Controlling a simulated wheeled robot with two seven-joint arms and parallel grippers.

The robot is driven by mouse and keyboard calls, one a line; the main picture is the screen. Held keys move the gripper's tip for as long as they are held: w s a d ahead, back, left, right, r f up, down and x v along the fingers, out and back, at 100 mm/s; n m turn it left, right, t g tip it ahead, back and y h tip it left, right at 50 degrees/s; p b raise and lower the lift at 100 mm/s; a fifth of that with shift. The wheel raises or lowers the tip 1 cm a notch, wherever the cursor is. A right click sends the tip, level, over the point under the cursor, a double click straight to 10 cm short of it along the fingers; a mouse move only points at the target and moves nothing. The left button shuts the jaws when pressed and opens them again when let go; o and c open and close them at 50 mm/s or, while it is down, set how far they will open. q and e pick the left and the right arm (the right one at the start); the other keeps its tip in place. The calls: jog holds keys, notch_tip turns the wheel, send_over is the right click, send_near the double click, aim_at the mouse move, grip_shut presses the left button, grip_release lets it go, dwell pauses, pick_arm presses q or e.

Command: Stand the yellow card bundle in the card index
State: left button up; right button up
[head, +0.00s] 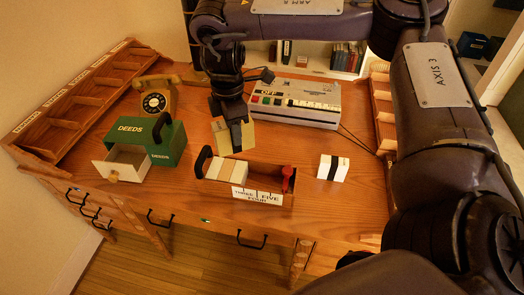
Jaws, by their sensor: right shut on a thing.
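The yellow card bundle (247,137) is upright, partly hidden behind the dark fingers of my right gripper (232,122). The gripper is shut on it and holds it behind the card index, near its back edge in the picture. The card index (282,201) is an open wooden box on the desk with a black handle at its left end. My left gripper is not in view.
A green deeds box (150,138) with an open drawer (121,165) is at left. A telephone (157,101) and a grey switch machine (295,103) stand behind. Wooden racks line both sides.

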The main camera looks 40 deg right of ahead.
jog(key=w+d+r+n, duration=0.1)
jog(key=w+d+n, duration=0.1)
jog(key=d+n, duration=0.65)
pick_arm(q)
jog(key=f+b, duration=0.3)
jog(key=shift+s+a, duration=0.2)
pick_arm(e)
notch_tip(320, 180, down, 19)
jog(key=a+n, duration=0.2)
jog(key=shift+w+a+f+n, duration=0.15)
jog(key=shift+n, duration=0.2)
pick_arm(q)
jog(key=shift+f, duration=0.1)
pick_arm(e)
jog(key=shift+f, duration=0.55)
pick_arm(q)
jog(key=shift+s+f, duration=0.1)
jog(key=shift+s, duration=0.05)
pick_arm(e)
jog(key=o, duration=1.1)
jog(key=shift+c, duration=0.2)
